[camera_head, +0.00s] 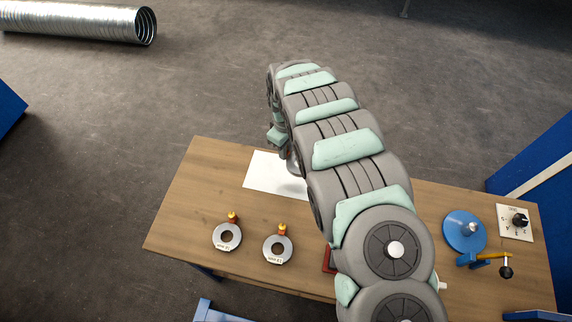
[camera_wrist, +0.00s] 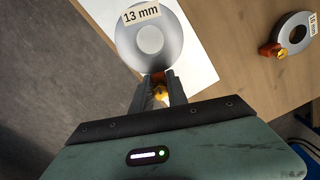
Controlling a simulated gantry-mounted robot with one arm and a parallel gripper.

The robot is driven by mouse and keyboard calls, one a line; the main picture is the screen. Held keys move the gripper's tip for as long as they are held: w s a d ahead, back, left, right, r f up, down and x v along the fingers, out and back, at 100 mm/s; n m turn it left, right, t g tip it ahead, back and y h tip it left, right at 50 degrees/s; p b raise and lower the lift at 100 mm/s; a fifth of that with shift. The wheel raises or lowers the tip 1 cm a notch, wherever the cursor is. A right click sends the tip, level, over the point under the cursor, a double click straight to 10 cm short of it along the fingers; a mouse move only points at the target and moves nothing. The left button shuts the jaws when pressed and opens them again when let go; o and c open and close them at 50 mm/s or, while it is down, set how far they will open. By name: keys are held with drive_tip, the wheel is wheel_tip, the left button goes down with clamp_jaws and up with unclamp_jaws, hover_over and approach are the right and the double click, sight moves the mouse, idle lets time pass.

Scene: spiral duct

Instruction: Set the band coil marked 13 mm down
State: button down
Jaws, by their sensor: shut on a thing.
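The band coil marked 13 mm (camera_wrist: 175,45) is a flat grey ring with a white label, and its orange and yellow grip piece points toward my gripper. My gripper (camera_wrist: 158,84) is shut on that grip piece in the wrist view. The coil is over a white sheet (camera_wrist: 198,68) on the table. In the head view the sheet (camera_head: 262,174) lies near the table's far edge, and the coil (camera_head: 293,167) is mostly hidden by my arm. A shadow on the sheet suggests a small gap under the coil; contact cannot be told.
Two other coils (camera_head: 217,240) (camera_head: 286,255) lie on the wooden table (camera_head: 185,205), left of my arm. One also shows in the wrist view (camera_wrist: 283,30). A blue disc device (camera_head: 462,232), a crank (camera_head: 490,258) and a dial plate (camera_head: 520,228) stand at the right.

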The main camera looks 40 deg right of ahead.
drive_tip(key=shift+f, duration=4.4)
drive_tip(key=shift+f, duration=0.1)
drive_tip(key=c, duration=1.3)
unclamp_jaws()
drive_tip(key=shift+r+b, duration=0.3)
drive_tip(key=shift+r, duration=5.8)
